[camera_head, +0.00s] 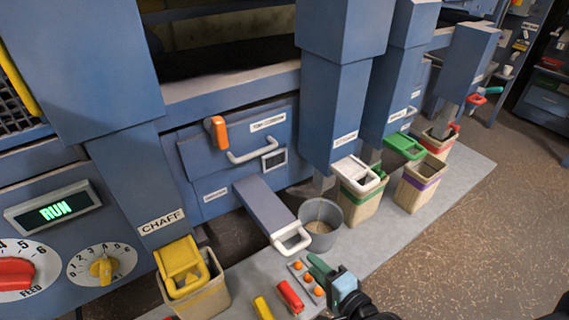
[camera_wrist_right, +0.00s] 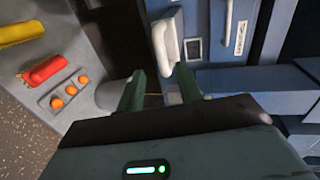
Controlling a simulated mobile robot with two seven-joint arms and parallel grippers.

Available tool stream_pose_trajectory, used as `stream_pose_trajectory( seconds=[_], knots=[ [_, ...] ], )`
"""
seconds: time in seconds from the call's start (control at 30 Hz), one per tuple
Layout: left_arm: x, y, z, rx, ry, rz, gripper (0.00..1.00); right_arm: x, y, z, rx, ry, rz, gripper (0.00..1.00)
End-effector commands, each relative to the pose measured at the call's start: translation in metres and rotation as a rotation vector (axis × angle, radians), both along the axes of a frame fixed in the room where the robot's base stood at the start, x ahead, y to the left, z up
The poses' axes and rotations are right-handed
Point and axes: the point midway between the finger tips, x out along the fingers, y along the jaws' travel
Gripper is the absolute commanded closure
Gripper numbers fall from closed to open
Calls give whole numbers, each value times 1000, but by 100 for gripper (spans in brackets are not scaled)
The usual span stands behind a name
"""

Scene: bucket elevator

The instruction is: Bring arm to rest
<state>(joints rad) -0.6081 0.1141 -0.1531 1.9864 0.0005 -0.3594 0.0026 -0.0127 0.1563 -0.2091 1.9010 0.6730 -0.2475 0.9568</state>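My right gripper (camera_head: 326,270) is at the bottom centre of the head view, over the grey ledge. A white handle (camera_wrist_right: 165,40) and a grey bucket (camera_wrist_right: 112,93) show beyond the fingers; I cannot tell whether either is touched. My left gripper is not in view.
A grey bucket (camera_head: 320,222) with grain stands on the ledge beside a white-handled chute (camera_head: 292,238). A yellow-topped bin (camera_head: 182,268) stands left; several bins stand right. Red (camera_head: 290,296) and yellow (camera_head: 263,308) items lie near the gripper. The floor at right (camera_head: 480,250) is clear.

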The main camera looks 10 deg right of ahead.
Motion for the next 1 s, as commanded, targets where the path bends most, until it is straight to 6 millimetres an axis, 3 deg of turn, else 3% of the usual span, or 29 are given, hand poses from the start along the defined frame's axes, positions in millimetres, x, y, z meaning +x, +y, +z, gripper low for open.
stream_pose_trajectory(
  seconds=[0.17, 0.27, 0.5, 0.7, 0.83, 1.0],
  knots=[
    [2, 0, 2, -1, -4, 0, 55, -9, -1, -7, -56, 3, 8, 64],
    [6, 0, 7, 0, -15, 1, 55, -34, -5, -24, -215, 10, 39, 64],
    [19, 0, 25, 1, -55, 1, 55, -142, -24, -80, -858, 31, 260, 64],
    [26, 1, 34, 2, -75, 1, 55, -216, -41, -105, -1259, 36, 492, 64],
    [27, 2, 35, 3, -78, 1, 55, -239, -47, -110, -1378, 33, 580, 64],
    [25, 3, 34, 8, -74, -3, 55, -245, -48, -112, -1411, 31, 606, 64]
  ],
)
